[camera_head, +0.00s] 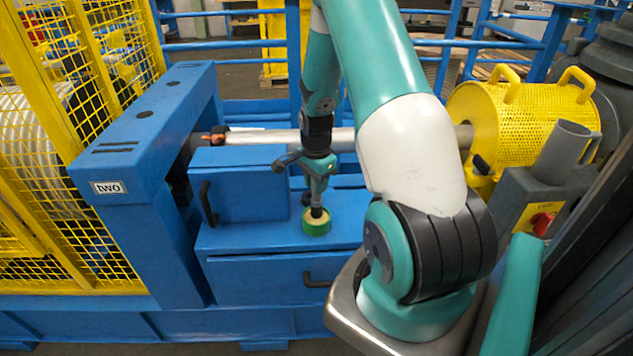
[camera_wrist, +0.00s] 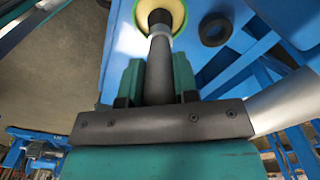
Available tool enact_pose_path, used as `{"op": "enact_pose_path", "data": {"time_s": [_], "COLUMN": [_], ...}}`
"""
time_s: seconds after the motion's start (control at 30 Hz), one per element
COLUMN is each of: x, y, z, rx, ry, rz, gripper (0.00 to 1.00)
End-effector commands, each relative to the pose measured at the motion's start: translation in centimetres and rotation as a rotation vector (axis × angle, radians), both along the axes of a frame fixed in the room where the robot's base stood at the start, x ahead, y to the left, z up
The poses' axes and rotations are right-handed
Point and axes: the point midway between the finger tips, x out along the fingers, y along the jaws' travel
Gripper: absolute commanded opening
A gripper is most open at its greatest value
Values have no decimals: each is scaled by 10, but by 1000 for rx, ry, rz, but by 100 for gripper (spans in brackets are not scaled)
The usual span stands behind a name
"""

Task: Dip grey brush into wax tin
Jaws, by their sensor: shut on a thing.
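The wax tin (camera_head: 316,228) is a small round green tin on the blue bench top in the head view. Its pale yellow inside (camera_wrist: 176,8) shows at the top of the wrist view. My gripper (camera_head: 318,178) is above the tin, pointing down. Its green fingers (camera_wrist: 157,78) are shut on the grey handle of the brush (camera_wrist: 160,62). The brush (camera_head: 317,200) hangs nearly upright, and its dark tip is at the tin's opening, over the yellow wax. I cannot tell how deep the tip sits.
A steel shaft (camera_head: 280,137) runs behind my gripper, from the blue frame marked "two" (camera_head: 140,150) to a yellow mesh guard (camera_head: 515,120). A blue box (camera_head: 245,190) stands left of the tin. A black ring (camera_wrist: 215,29) lies near the tin in the wrist view.

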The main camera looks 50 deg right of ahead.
Motion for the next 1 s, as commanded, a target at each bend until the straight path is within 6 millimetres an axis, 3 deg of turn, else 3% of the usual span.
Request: {"op": "enact_pose_path", "data": {"time_s": [1.0], "x": [0], "y": [0], "z": [-7], "rx": [0], "ry": [0], "rz": [0], "gripper": [4]}}
